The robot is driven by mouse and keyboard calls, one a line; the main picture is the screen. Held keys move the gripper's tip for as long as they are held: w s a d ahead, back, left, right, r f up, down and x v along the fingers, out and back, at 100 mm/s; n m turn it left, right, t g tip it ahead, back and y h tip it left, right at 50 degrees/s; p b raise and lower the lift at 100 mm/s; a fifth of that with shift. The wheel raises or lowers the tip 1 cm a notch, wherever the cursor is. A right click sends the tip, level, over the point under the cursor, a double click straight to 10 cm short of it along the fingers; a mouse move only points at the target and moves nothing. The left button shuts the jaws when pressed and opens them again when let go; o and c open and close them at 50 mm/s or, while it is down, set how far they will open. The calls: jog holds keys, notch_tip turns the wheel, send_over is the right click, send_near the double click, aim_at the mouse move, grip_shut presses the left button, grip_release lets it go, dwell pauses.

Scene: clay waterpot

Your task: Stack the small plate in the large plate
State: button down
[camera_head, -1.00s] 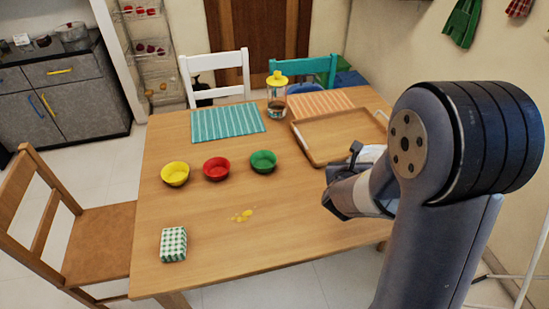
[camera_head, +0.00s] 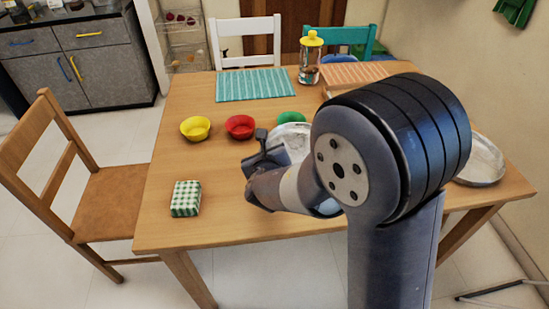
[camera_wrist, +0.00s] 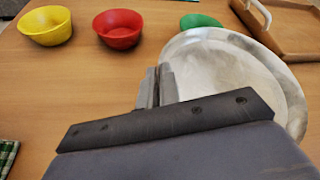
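A pale metallic plate, which I take as the small plate (camera_head: 292,135), is at my gripper (camera_head: 262,148) left of centre in the head view. In the wrist view the fingers (camera_wrist: 157,88) look closed together at the left edge of the small plate (camera_wrist: 220,65), which appears raised off the table. A second curved edge shows along its right side; I cannot tell whether that is its own rim. Another round metallic plate, likely the large plate (camera_head: 485,160), lies on the right of the table, partly hidden by my arm.
Yellow (camera_head: 195,128), red (camera_head: 240,126) and green (camera_head: 291,118) bowls stand behind my gripper. A checked block (camera_head: 186,198) lies at the front left. A wooden tray (camera_wrist: 285,25) and a jar (camera_head: 309,62) are farther back.

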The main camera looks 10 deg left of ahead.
jog(key=shift+f+b, duration=0.5)
jog(key=shift+f, duration=1.6)
jog(key=shift+f, duration=0.25)
jog(key=c, duration=1.6)
grip_release()
jog(key=shift+r, duration=0.1)
